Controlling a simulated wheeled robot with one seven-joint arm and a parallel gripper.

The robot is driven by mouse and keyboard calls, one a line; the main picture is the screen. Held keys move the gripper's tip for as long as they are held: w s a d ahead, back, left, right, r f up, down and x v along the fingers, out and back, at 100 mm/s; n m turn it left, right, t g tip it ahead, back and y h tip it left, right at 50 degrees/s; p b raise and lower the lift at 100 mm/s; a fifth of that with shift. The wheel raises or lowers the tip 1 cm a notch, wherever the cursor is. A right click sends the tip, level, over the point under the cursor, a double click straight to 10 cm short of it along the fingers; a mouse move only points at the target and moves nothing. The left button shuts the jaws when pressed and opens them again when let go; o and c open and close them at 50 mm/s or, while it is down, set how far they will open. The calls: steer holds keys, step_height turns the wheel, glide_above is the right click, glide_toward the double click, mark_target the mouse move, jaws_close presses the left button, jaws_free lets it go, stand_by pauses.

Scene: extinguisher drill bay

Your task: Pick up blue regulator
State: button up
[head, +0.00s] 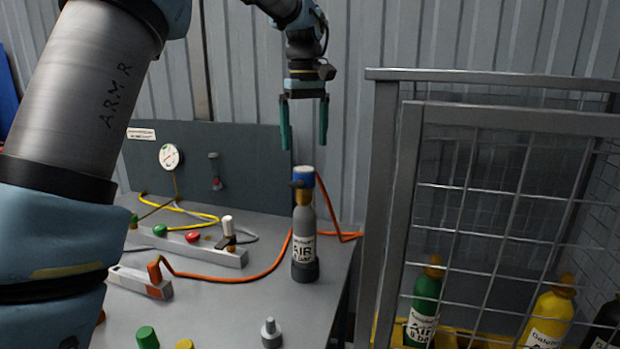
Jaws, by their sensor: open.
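The blue regulator (303,178) sits on top of a grey air cylinder (304,244). The cylinder stands upright near the right edge of the grey table and carries a white "AIR" label. My gripper (304,148) points straight down above the regulator in the picture. Its two green fingers are apart with nothing between them. The fingertips end a little above the regulator and do not appear to touch it. The exact depth between them cannot be told from this one view.
An orange hose (236,279) runs across the table (225,315) beside the cylinder. A grey block (200,247) with coloured knobs stands left. A metal mesh cage (500,118) with a green cylinder (424,302) and a yellow cylinder (550,315) stands close on the right.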

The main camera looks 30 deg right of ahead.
mark_target(304, 169)
step_height(304, 169, down, 4)
steer(key=shift+r, duration=0.2)
steer(key=shift+w+a+f+p, duration=0.1)
steer(key=shift+f+p, duration=0.5)
steer(key=shift+f, duration=0.8)
steer(key=shift+w+f+p, duration=0.1)
steer(key=shift+f+p, duration=0.5)
steer(key=shift+f, duration=0.8)
steer(key=shift+r, duration=0.1)
steer(key=c, duration=1.5)
